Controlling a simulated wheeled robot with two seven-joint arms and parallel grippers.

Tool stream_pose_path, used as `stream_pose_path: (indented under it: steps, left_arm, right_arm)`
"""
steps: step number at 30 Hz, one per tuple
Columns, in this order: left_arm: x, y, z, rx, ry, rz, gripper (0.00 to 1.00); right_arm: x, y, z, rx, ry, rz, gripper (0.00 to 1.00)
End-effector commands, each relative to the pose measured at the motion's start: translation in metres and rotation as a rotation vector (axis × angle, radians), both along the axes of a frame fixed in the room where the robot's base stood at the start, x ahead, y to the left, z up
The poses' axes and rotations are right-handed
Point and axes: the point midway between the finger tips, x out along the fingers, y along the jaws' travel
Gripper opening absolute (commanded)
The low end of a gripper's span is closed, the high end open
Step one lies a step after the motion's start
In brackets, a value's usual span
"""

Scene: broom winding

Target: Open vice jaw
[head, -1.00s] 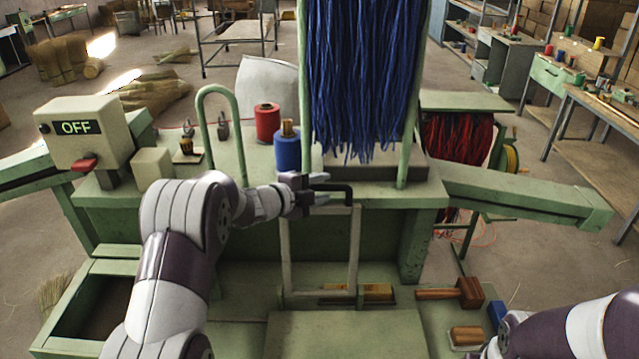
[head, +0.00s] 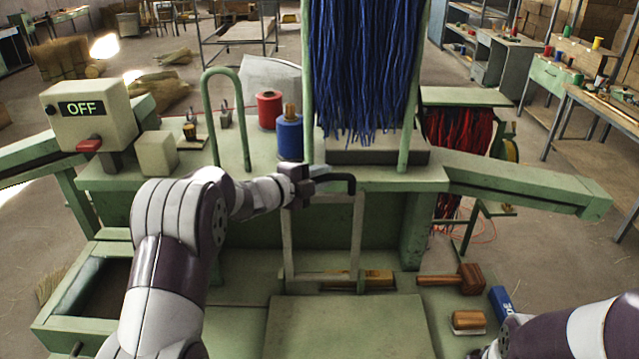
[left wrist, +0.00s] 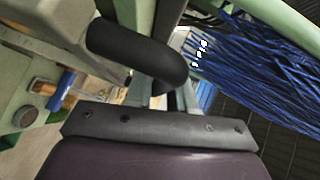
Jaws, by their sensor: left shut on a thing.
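A black bent handle (head: 346,181) sticks out at the front edge of the green bench (head: 395,185), below the hanging blue fibres (head: 362,65). My left gripper (head: 318,178) is shut on this handle. In the left wrist view the handle (left wrist: 140,48) curves close in front of the gripper, and the fingertips are mostly hidden behind it. A grey block (head: 375,152), which may belong to the vice, lies under the lower ends of the fibres. I cannot make out the jaw's opening. My right arm shows at the bottom right, with its gripper out of the picture.
A red spool (head: 269,110) and a blue spool (head: 290,137) stand behind my left gripper. A green hoop (head: 222,75) rises to their left. A switch box (head: 90,112) reads OFF. A wooden mallet (head: 465,280) lies on the lower shelf at right.

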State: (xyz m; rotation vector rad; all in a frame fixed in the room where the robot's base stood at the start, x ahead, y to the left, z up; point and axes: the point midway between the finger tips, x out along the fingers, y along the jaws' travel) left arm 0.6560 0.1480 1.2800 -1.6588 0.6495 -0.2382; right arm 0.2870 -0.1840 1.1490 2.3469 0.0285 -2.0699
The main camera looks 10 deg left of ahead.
Motion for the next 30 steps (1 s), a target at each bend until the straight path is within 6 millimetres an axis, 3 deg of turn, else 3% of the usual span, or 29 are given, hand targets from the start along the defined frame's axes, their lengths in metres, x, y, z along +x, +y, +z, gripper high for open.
stream_pose_path:
  steps: [4, 5, 6, 7, 19, 30]
  left_arm:
    - [0.001, -0.001, 0.006, -0.002, -0.008, -0.002, 0.0]
    - [0.001, -0.001, 0.006, -0.002, -0.008, -0.002, 0.27]
    - [0.001, -0.001, 0.006, -0.002, -0.008, -0.002, 0.4]
    - [0.001, -0.001, 0.006, -0.002, -0.008, -0.001, 0.43]
    - [-0.008, 0.007, 0.006, -0.001, -0.007, 0.002, 0.43]
    - [-0.082, 0.055, 0.022, 0.0, -0.009, 0.003, 0.43]
  right_arm:
    - [0.001, 0.0, 0.002, 0.0, -0.001, 0.0, 0.43]
    - [0.0, 0.0, 0.002, 0.0, -0.001, 0.0, 0.43]
    - [0.0, 0.0, 0.002, 0.0, -0.001, 0.0, 0.43]
    - [0.0, 0.0, 0.002, 0.0, -0.001, 0.0, 0.43]
    - [0.0, 0.0, -0.005, 0.0, -0.001, 0.0, 0.43]
    - [0.001, 0.0, -0.039, 0.0, -0.001, 0.0, 0.43]
